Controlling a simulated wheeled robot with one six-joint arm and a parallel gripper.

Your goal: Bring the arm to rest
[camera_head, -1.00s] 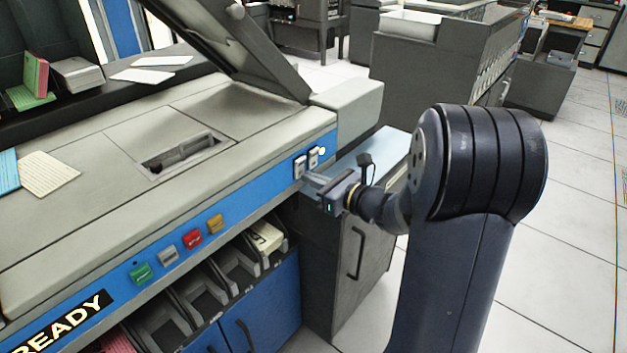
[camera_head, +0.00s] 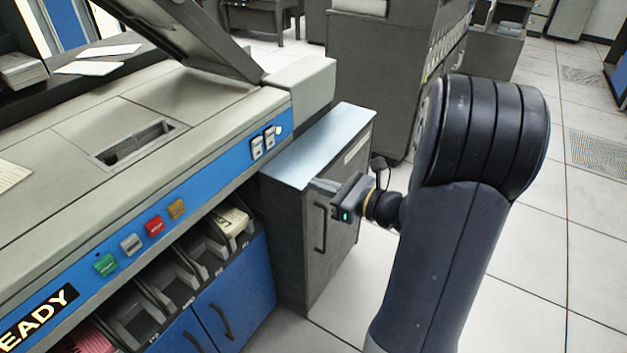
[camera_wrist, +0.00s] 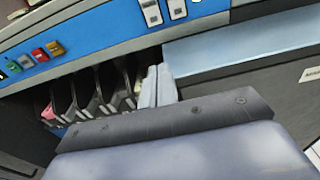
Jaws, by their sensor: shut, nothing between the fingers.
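My gripper (camera_head: 324,186) is shut and empty. In the head view it points left from my folded arm, in front of the grey cabinet (camera_head: 296,238) with the pale blue top. It is apart from the two white rocker switches (camera_head: 263,143) on the blue panel of the card machine. In the wrist view the pale fingers (camera_wrist: 158,87) are together, pointing toward the machine's front. The switches (camera_wrist: 163,10) show above them there.
The card machine (camera_head: 215,97) fills the left, with coloured buttons (camera_head: 153,227) and card pockets (camera_head: 172,282) along its front. A larger grey machine (camera_head: 380,80) stands behind the cabinet. The tiled floor (camera_head: 540,250) at the right is clear.

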